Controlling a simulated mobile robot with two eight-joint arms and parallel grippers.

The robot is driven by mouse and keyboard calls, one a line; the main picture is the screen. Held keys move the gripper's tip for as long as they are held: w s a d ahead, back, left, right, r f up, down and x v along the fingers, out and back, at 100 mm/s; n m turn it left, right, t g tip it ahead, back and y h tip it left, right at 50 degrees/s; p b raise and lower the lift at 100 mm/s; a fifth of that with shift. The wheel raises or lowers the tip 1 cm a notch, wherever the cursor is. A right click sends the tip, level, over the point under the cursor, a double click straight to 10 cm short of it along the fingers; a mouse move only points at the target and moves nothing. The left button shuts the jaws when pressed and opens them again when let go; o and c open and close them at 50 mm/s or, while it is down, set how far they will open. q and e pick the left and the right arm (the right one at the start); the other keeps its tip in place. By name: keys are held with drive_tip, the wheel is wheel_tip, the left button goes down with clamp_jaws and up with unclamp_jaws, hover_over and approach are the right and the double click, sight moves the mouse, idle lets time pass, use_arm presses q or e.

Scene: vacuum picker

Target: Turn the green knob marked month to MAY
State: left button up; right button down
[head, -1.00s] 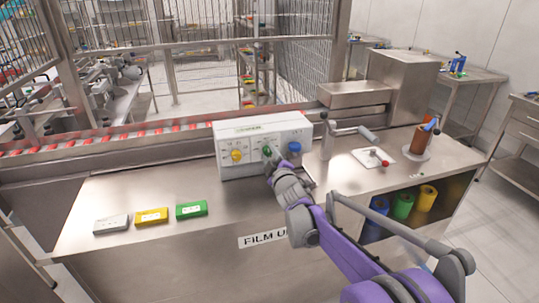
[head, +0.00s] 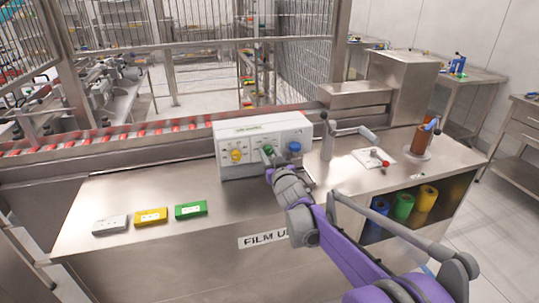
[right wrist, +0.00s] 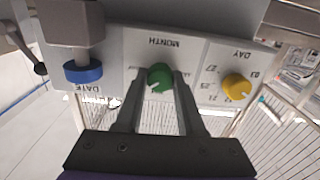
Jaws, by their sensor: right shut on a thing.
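A white control box (head: 262,135) stands on the steel bench and carries three knobs. The green knob (right wrist: 160,77) sits in the middle under the label MONTH in the right wrist view, where the label is upside down. It shows partly in the head view (head: 268,150), and its pointer setting is too small to read. My right gripper (right wrist: 160,82) has its two fingers on either side of the green knob and is shut on it. In the head view the right gripper (head: 271,163) reaches the box front from below. My left gripper is not in view.
A yellow knob (head: 236,155) marked DAY and a blue knob (head: 294,147) marked DATE flank the green one. Grey, yellow (head: 151,216) and green (head: 191,210) blocks lie front left. A crank (head: 345,132) stands right of the box.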

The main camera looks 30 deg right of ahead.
drive_tip(key=m, duration=0.4)
drive_tip(key=shift+m, duration=2)
drive_tip(key=c, duration=0.5)
unclamp_jaws()
drive_tip(key=v, duration=1.1)
